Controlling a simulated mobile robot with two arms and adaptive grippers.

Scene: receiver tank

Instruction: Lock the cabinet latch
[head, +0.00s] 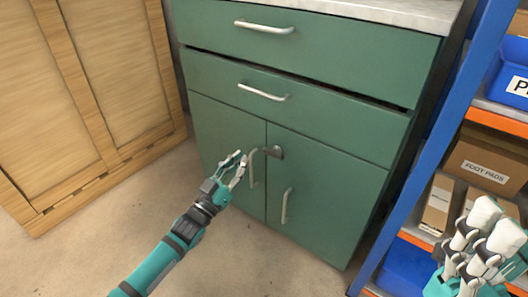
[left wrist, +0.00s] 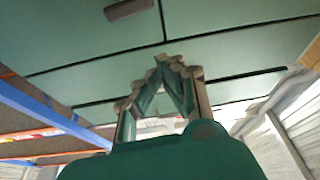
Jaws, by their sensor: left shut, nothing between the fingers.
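The green cabinet (head: 325,165) stands ahead with its two lower doors closed. A small dark grey latch (head: 274,152) sits high on the right door at the seam between the doors; it lies roughly level, and I cannot tell whether it crosses the seam. A dark bar at the top edge of the left wrist view (left wrist: 128,9) looks like this latch. My left gripper (head: 239,160) is shut and empty, just left of the left door's handle (head: 252,168). Its closed fingers also show in the left wrist view (left wrist: 173,66). My right gripper (head: 480,243) is at the lower right, away from the cabinet.
Two drawers with bar handles (head: 263,92) are above the doors, and the right door has its own handle (head: 286,205). A blue-framed shelf (head: 437,120) with boxes (head: 487,162) stands close on the right. A wooden panel (head: 85,90) stands left. The floor before the cabinet is clear.

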